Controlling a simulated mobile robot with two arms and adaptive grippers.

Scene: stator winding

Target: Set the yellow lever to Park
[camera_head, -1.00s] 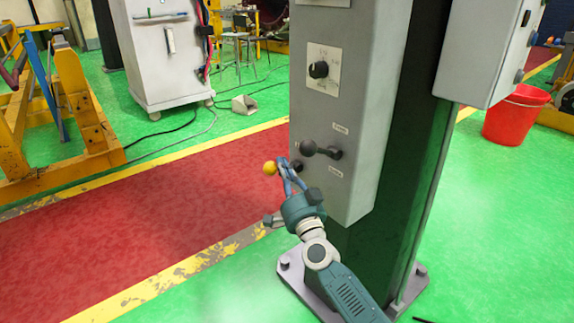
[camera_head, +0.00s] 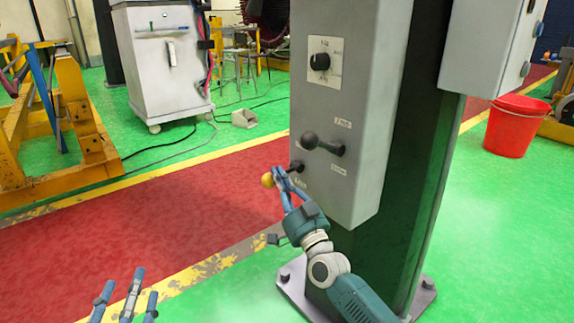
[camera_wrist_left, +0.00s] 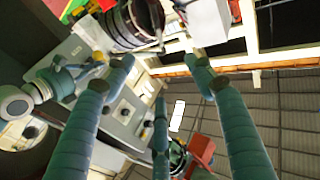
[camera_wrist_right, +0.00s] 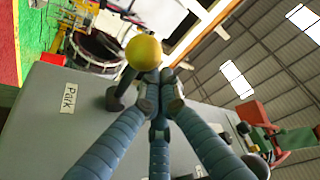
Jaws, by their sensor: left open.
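The yellow lever (camera_head: 267,180) is a yellow ball on a dark shaft at the lower left edge of the grey control box (camera_head: 354,62). Its ball also shows close up in the right wrist view (camera_wrist_right: 144,53), with a "Park" label (camera_wrist_right: 69,98) on the box to the left. My right gripper (camera_head: 280,174) is at the lever, its fingers drawn together just beside the shaft and below the ball in the right wrist view. Whether they touch the lever is hard to tell. My left gripper (camera_head: 128,290) is open and empty at the lower left, its fingers spread.
A dark-grey ball lever (camera_head: 325,143) sticks out of the box just above, close to my right gripper. A rotary knob (camera_head: 320,62) is higher up. A dark column (camera_head: 405,170) stands behind the box. The red floor strip (camera_head: 150,218) to the left is clear.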

